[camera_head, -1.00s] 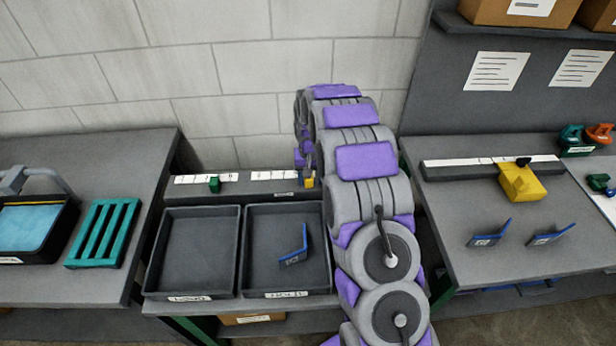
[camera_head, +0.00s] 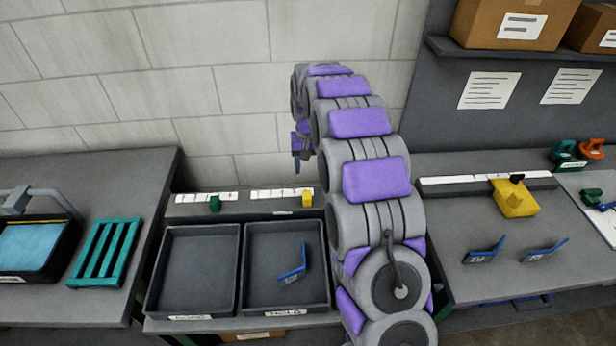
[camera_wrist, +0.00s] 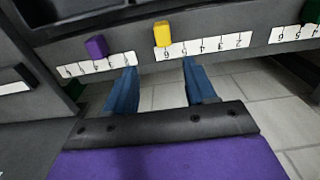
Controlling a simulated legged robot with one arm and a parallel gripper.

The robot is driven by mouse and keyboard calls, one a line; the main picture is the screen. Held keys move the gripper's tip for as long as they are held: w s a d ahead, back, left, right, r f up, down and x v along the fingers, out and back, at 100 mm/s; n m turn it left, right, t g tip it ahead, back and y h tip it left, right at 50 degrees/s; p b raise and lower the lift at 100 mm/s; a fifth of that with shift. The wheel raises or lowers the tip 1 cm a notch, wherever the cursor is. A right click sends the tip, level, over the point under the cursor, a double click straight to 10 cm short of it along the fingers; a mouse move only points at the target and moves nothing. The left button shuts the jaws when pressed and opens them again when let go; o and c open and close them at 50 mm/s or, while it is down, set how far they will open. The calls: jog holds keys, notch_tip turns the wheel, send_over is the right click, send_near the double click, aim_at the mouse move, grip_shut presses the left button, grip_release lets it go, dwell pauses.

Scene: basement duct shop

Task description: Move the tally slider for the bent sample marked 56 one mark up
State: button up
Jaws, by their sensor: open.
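A yellow tally slider (camera_head: 307,199) sits at the right end of the visible strip behind the trays; it also shows in the wrist view (camera_wrist: 162,34). A green slider (camera_head: 215,203) is on the strip to its left. A purple slider (camera_wrist: 96,46) shows only in the wrist view. My gripper (camera_head: 297,155) is raised above the strip near the yellow slider. In the wrist view its two blue fingers (camera_wrist: 160,87) are apart and empty. A blue bent sample (camera_head: 292,266) lies in the right tray; its mark is too small to read.
The left tray (camera_head: 240,290) is empty, beside the right tray (camera_head: 325,290). Two more blue bent samples (camera_head: 485,250) (camera_head: 544,250) stand on the right bench with a yellow block (camera_head: 514,200). A teal rack (camera_head: 105,250) lies on the left bench. My arm hides part of the middle bench.

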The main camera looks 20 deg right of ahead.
notch_tip(320, 180, up, 4)
jog(key=shift+f, duration=0.25)
dwell(0.5)
